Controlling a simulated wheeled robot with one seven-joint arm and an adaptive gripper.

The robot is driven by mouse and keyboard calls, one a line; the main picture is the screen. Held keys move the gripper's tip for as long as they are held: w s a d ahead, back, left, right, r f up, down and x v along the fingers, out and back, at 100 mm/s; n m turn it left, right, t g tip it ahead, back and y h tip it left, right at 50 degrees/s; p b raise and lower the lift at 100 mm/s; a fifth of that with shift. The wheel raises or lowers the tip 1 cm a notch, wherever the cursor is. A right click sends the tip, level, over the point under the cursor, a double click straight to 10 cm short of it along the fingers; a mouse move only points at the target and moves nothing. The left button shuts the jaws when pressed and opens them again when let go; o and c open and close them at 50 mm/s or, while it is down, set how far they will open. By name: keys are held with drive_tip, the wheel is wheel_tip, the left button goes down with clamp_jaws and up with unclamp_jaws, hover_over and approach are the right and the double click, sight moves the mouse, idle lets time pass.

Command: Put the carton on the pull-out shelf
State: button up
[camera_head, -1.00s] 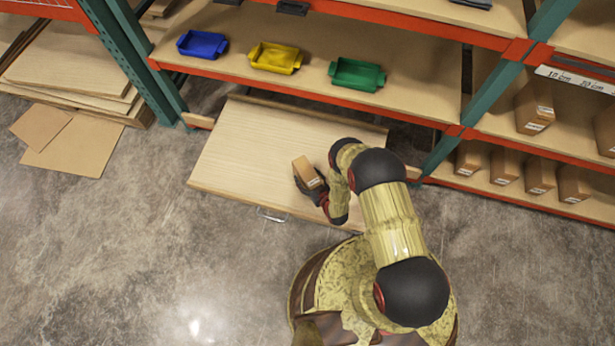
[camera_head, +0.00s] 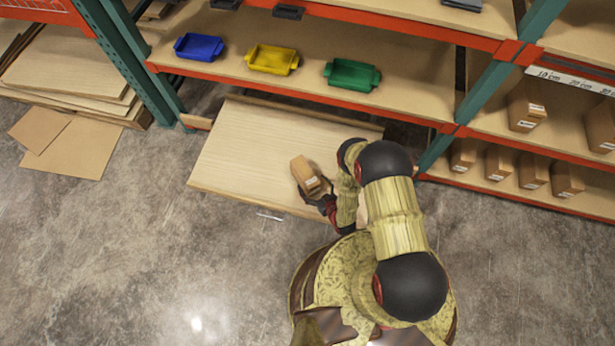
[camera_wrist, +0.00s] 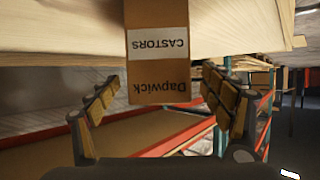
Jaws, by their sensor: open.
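The carton (camera_head: 304,173) is a small brown box resting on the pale wooden pull-out shelf (camera_head: 245,150), near its front edge and right of its middle. In the wrist view the carton (camera_wrist: 158,20) appears upside down, with a white "CASTORS" label and the word "Dapwick". The shelf's wood (camera_wrist: 60,35) shows behind it. My gripper (camera_head: 317,190) is open at the carton's front side. In the wrist view my gripper's fingers (camera_wrist: 160,80) are spread on both sides of the carton's near end, with gaps between.
Blue (camera_head: 200,46), yellow (camera_head: 272,59) and green (camera_head: 351,74) bins stand on the rack level above. More boxes (camera_head: 533,170) stand on the right shelves. A metal handle (camera_head: 270,215) is on the pull-out shelf's front. The shelf's left and middle are bare.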

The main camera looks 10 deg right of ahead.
drive_tip(key=shift+p+v, duration=0.55)
drive_tip(key=shift+v, duration=1.9)
